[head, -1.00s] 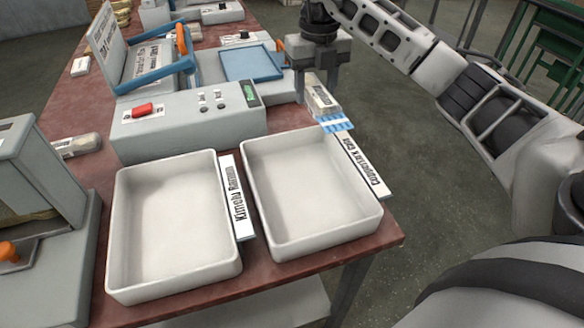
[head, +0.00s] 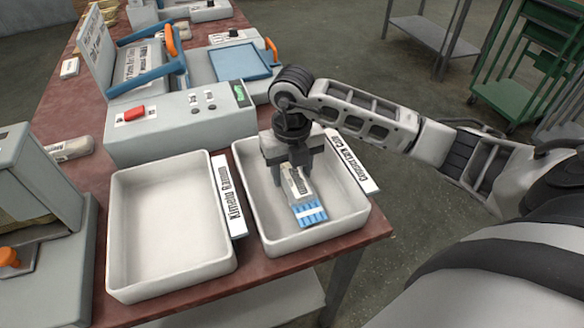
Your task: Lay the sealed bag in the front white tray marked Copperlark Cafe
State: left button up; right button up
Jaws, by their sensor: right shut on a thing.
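The sealed bag (head: 307,205) is a small clear packet with a label and a blue and white striped end. My right gripper (head: 292,180) points down and is shut on the bag's upper part, inside the outline of the white tray (head: 262,228) beside the Copperlark label (head: 351,160). The bag's striped end is toward the tray's front. I cannot tell whether the bag touches the tray floor. The gripper hides part of the tray's back. My left gripper is not in view.
A second, empty white tray (head: 170,286) with a Kimola label (head: 229,196) stands to the left. The grey press machine (head: 180,132) with a red button (head: 134,112) is behind. Another grey device (head: 45,215) stands at far left. The table's right edge is close to the tray.

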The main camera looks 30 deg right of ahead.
aim_at(292, 172)
jog(key=shift+f, duration=0.2)
jog(key=o, duration=1)
jog(key=shift+o, duration=0.2)
notch_tip(292, 172, up, 12)
jog(key=shift+r, duration=0.15)
